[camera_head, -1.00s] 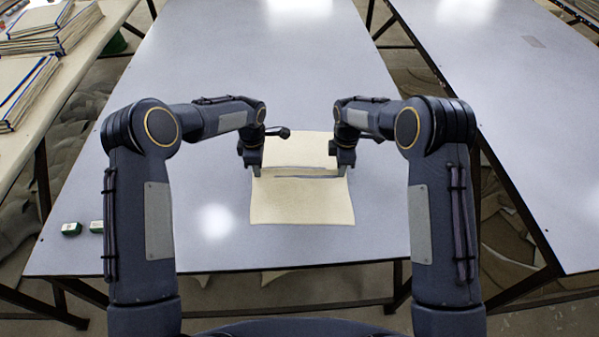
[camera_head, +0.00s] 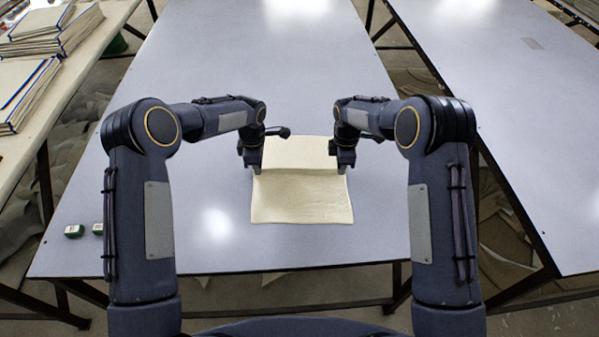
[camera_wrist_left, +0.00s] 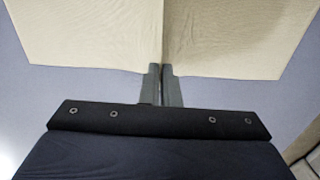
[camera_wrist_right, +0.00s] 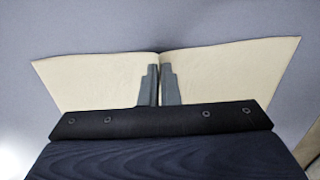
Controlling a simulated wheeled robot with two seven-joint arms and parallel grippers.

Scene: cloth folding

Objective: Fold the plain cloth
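The plain cream cloth (camera_head: 302,203) lies on the grey table in the head view, with a faint crease across it between my grippers. My left gripper (camera_head: 254,170) is at its left edge and my right gripper (camera_head: 344,168) at its right edge. In the left wrist view the left fingers (camera_wrist_left: 161,70) are together, with the cloth (camera_wrist_left: 90,35) pinched in a crease between them. In the right wrist view the right fingers (camera_wrist_right: 159,70) are close together at the crease of the cloth (camera_wrist_right: 220,70). The finger tips are partly hidden in the head view.
The grey table (camera_head: 200,225) is clear around the cloth. Two small green-and-white blocks (camera_head: 74,231) lie at its front left. Stacks of bound cloths or books (camera_head: 28,85) lie on a side table at left. Another table (camera_head: 540,150) stands at right, across a gap.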

